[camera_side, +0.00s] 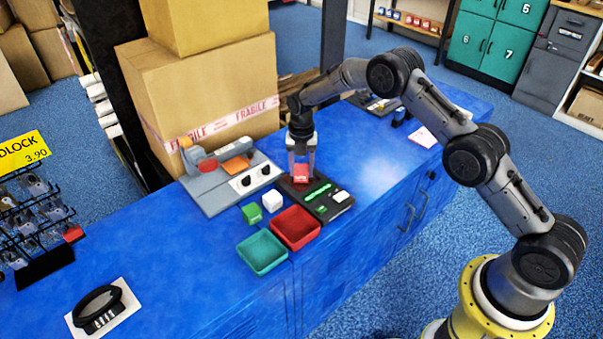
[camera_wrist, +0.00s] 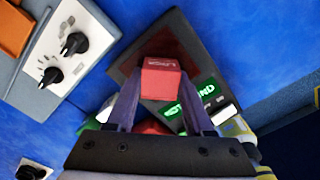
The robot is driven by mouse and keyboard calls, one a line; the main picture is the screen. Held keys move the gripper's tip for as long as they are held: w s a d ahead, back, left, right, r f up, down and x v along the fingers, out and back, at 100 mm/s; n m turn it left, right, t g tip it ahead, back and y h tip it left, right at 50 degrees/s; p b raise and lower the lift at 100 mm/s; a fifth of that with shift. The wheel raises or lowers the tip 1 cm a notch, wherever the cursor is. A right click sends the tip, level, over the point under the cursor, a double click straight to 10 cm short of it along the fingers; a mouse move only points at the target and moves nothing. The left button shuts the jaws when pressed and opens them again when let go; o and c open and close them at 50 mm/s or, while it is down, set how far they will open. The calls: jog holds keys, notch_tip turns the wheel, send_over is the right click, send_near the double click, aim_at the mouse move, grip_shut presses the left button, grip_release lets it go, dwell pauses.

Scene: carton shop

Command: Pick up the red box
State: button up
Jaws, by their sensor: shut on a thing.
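The red box (camera_side: 300,173) is small and stands between the fingers of my gripper (camera_side: 301,158), over the dark pad (camera_side: 322,205) on the blue counter. In the wrist view the red box (camera_wrist: 160,79) shows lettering on its top, and my gripper's fingers (camera_wrist: 160,108) close on its two sides. My gripper is shut on it. Whether the box touches the pad or hangs just above it, I cannot tell.
A red tray (camera_side: 296,228) and a teal tray (camera_side: 262,253) sit in front. A green cube (camera_side: 252,213) and a white cube (camera_side: 272,201) stand left of the pad. A grey machine (camera_side: 215,172) and large cartons (camera_side: 205,95) are behind.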

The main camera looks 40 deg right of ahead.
grip_shut()
jog(key=shift+r, duration=0.2)
